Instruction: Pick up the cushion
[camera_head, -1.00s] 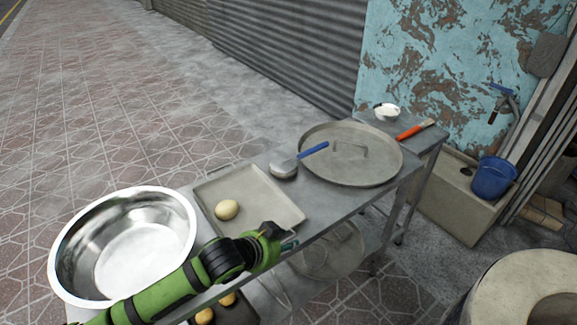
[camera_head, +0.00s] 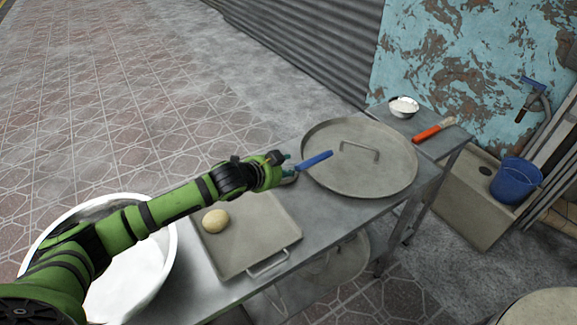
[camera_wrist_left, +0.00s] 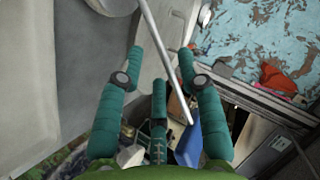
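The cushion appears to be the tool with a blue handle (camera_head: 314,161) beside the large round lid in the head view. Its rounded grey-white pad (camera_head: 290,181) is mostly hidden behind my left gripper (camera_head: 287,168). My left gripper is over the table, right at the near end of the blue handle; I cannot tell whether they touch. In the left wrist view its teal fingers (camera_wrist_left: 163,100) are spread apart. A blue piece (camera_wrist_left: 188,146) shows low between them, and I cannot tell whether it is the handle. My right gripper is out of view.
A tray (camera_head: 262,240) holds a dough ball (camera_head: 216,221). A large metal bowl (camera_head: 160,240) stands left under my arm. The round lid (camera_head: 385,175), a small white bowl (camera_head: 404,107) and an orange-handled brush (camera_head: 430,133) lie right. A blue bucket (camera_head: 516,180) sits beyond.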

